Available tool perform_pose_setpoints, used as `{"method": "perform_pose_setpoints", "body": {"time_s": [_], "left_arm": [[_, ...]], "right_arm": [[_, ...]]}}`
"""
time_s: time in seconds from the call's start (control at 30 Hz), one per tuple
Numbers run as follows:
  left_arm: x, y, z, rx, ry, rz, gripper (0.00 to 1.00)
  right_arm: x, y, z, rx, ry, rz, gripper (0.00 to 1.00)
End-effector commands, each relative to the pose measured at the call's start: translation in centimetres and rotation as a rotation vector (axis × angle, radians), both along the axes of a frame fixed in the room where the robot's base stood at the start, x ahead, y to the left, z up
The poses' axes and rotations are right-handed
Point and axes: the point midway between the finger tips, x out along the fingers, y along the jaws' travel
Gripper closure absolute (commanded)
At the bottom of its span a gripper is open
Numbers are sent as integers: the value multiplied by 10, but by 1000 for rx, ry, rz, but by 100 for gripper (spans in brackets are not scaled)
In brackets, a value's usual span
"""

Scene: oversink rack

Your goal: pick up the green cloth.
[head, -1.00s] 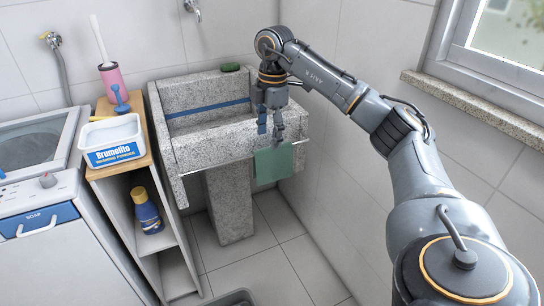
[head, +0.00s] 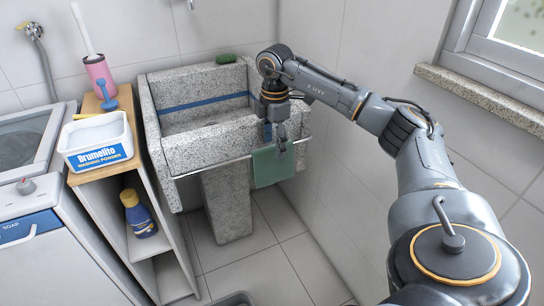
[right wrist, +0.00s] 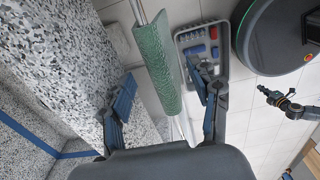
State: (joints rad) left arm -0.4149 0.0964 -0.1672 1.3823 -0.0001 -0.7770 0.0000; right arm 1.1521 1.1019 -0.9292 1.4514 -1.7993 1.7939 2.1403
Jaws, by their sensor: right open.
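The green cloth (head: 272,167) hangs over the thin metal rail (head: 215,166) along the front of the granite sink. My right gripper (head: 275,141) is open, pointing down close above the cloth at the sink's front edge. In the right wrist view the cloth (right wrist: 155,60) lies along the rail, between the lines of the two blue-padded fingers of the gripper (right wrist: 162,82). The fingers look apart from it on both sides. My left gripper does not show in the head view.
The granite sink (head: 230,140) stands in the corner, with a green sponge (head: 226,59) on its back rim. A wooden-topped shelf (head: 130,152) holds a washing powder tub (head: 97,140) and a bottle (head: 137,212). A tool tray (right wrist: 200,45) lies on the floor below.

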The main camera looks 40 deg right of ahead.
Motion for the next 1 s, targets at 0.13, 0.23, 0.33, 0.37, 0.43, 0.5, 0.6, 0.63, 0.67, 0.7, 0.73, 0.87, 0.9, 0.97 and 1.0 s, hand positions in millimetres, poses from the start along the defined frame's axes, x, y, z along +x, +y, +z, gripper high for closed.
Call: {"method": "perform_pose_setpoints", "body": {"time_s": [0.13, 0.23, 0.33, 0.37, 0.43, 0.5, 0.6, 0.63, 0.67, 0.7, 0.73, 0.87, 0.9, 0.97, 1.0], "left_arm": [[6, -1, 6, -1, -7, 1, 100], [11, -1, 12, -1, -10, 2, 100], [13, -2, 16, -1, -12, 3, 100], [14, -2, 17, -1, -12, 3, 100], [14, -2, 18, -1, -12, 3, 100], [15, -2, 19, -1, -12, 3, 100], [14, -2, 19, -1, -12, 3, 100], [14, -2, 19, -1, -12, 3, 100], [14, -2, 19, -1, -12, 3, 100], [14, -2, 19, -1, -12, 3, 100], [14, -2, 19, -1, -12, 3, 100], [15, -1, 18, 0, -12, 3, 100], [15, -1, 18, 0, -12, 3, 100], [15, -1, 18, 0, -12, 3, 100], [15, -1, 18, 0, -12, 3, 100]], "right_arm": [[0, 0, -22, 0, 3, 0, 39], [0, 0, -38, 0, 2, 0, 39], [0, 0, -49, 0, 2, 1, 39], [0, 0, -51, 0, 1, 1, 39], [0, 0, -53, 0, 0, 1, 39], [1, 0, -53, 0, 0, 1, 39], [1, 0, -53, 0, 0, 1, 39], [1, 0, -53, 0, 0, 1, 39], [1, 0, -53, 0, 0, 1, 45], [1, 0, -53, 0, 0, 1, 53], [1, 0, -53, 0, 0, 1, 59], [1, 0, -53, 0, 0, 1, 86], [1, 0, -53, 0, 0, 1, 94], [1, 0, -52, 0, 0, 1, 97], [1, 0, -52, 0, 0, 1, 97]]}}
